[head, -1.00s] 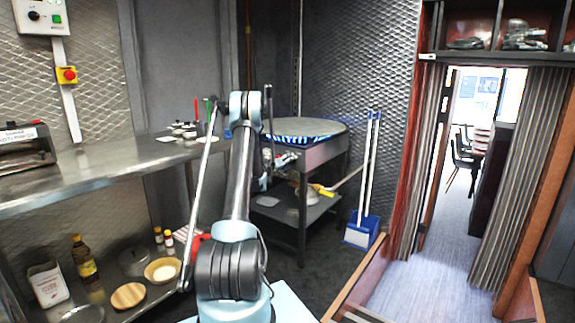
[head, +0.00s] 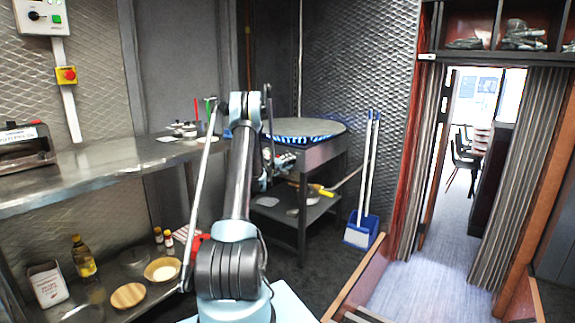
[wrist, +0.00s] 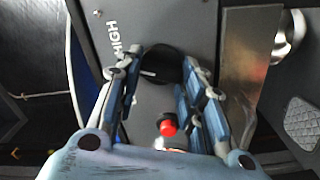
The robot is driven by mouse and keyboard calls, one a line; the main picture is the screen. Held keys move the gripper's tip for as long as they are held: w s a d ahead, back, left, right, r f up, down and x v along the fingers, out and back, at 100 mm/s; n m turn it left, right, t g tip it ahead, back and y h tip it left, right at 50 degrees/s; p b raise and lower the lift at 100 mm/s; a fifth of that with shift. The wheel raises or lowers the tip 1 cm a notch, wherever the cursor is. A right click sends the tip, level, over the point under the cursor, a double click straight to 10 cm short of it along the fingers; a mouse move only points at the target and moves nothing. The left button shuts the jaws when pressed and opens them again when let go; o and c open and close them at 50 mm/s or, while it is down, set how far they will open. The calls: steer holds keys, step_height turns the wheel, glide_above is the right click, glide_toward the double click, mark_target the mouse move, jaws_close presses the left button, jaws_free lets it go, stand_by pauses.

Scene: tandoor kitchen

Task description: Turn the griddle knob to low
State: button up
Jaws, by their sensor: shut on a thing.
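The griddle (head: 305,126) is a round plate with blue flames under its rim, on a dark metal stand in the head view. The wrist view shows its grey panel (wrist: 195,25) with a black round knob (wrist: 160,62), the printed word HIGH and a red light (wrist: 167,125). A pale mark on the knob points to the left of the picture, below the word HIGH. My gripper (wrist: 167,74) is shut on the knob, one finger on each side. The fingers hide part of the knob's sides. In the head view my arm hides the knob.
A steel counter (head: 95,168) runs along the left, with bottles and bowls on its lower shelf. The griddle stand has a lower shelf (head: 290,208) with a pan. A blue dustpan (head: 362,231) stands right of the stand. A doorway opens at the right.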

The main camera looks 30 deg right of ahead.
steer(key=n, duration=1.1)
steer(key=shift+w+f, duration=0.2)
stand_by(0.4)
steer(key=o, duration=1)
steer(key=shift+w+f, duration=0.1)
steer(key=shift+o, duration=0.2)
steer(key=v, duration=1.2)
